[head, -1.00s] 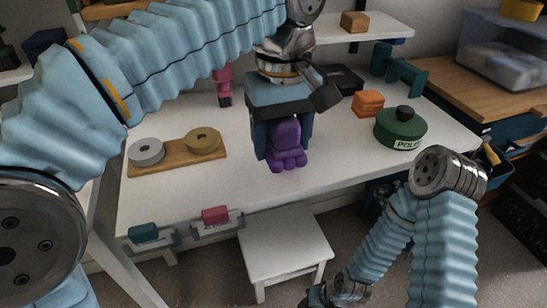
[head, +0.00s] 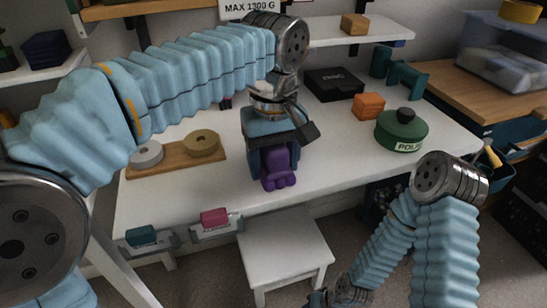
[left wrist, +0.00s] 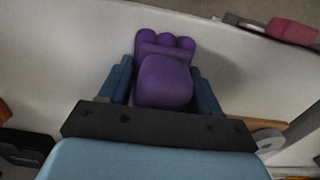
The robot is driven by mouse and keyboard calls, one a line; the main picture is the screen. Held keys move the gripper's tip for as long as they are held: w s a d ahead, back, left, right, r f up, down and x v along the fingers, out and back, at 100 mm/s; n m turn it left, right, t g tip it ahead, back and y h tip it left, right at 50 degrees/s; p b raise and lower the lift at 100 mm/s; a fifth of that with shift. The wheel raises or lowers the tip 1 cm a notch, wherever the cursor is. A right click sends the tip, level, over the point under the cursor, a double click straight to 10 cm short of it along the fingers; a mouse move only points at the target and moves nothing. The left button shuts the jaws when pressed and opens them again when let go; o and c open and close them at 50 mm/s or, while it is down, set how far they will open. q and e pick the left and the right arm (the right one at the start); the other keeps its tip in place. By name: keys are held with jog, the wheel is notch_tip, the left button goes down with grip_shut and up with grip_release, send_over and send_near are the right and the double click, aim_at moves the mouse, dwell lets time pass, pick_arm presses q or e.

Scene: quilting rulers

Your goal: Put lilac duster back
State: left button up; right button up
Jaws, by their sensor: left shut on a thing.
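The lilac duster (head: 278,170), a purple block with rounded lobes at one end, is between the fingers of my left gripper (head: 273,165), over the front middle of the white table. My left gripper is shut on it. In the left wrist view the duster (left wrist: 164,82) sits between the two blue fingers, its lobes pointing away from the palm. Whether it touches the tabletop I cannot tell. My right gripper (head: 318,298) shows only in part at the bottom edge of the head view, below the table; its fingers are unclear.
A teal block (head: 142,235) and a pink block (head: 215,217) sit in grey holders at the table's front edge. A wooden board (head: 178,160) with two rolls lies left. A green round container (head: 402,131), orange block (head: 368,105) and black box (head: 334,84) stand right. A white stool (head: 284,248) stands below.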

pick_arm(q)
jog(key=o, duration=1.2)
jog(key=shift+r, duration=0.2)
jog(key=r+p, duration=0.1)
jog(key=r, duration=0.3)
jog(key=r+p, duration=0.1)
jog(key=r, duration=0.3)
jog(key=r+p, duration=0.2)
jog(key=r, duration=0.2)
jog(key=shift+w+a+r, duration=0.2)
jog(key=shift+w+r, duration=0.15)
jog(key=shift+w, duration=0.05)
jog(key=shift+r, duration=0.45)
